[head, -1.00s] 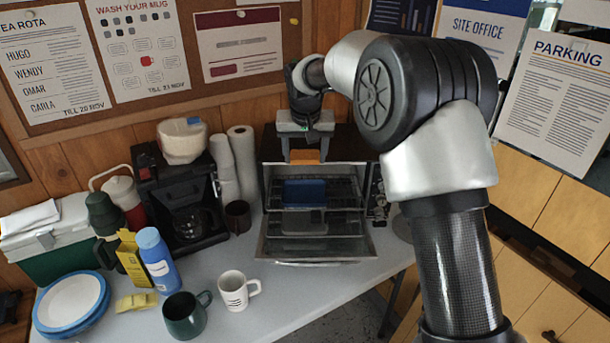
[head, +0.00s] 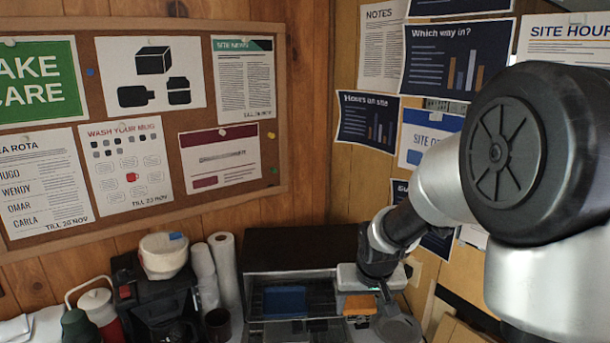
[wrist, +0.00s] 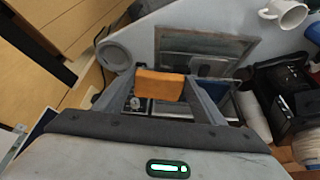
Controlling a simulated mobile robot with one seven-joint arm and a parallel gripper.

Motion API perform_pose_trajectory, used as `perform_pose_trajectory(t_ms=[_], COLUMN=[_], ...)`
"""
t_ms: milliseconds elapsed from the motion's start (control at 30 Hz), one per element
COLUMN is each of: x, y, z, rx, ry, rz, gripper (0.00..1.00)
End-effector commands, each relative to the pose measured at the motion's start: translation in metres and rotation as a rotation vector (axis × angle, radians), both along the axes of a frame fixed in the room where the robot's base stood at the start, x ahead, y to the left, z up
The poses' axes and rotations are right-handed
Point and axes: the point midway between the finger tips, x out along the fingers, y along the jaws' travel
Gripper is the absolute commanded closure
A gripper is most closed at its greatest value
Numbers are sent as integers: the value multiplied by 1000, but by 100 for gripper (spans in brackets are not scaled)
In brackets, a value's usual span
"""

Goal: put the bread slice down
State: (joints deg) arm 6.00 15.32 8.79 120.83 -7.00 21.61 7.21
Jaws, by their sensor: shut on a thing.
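The bread slice (head: 360,304) is an orange-brown piece. It also shows in the wrist view (wrist: 160,84), between my two fingers. My gripper (head: 362,291) is shut on it and holds it up by the right front side of the toaster oven (head: 292,276). In the wrist view my gripper (wrist: 160,92) points down, with the oven's lowered door (wrist: 200,48) beyond the slice.
A blue thing (head: 285,300) is inside the oven. A coffee maker (head: 158,300), stacked cups (head: 204,272) and a paper roll (head: 224,268) stand left of the oven. A white mug (wrist: 286,13) stands on the table. Wooden walls close in behind and at the right.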

Motion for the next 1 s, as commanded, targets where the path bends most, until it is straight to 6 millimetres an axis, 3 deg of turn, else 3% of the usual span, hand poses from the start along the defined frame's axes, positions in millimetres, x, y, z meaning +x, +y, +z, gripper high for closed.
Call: perform_pose_trajectory(t_ms=[100,200,333,433,567,667,800,1000], x=[-21,-27,-26,-14,20,57,106,159], y=[-12,-15,-16,-18,-27,-41,-68,-116], z=[-1,-3,-8,-21,-52,-83,-124,-173], rx=[-1,-1,-2,1,7,9,9,4], ry=[0,-2,-1,4,14,22,28,21], rz=[-12,-15,-17,-33,-87,-158,-280,-476], gripper=[58,58,58,58,58,58,58,58])
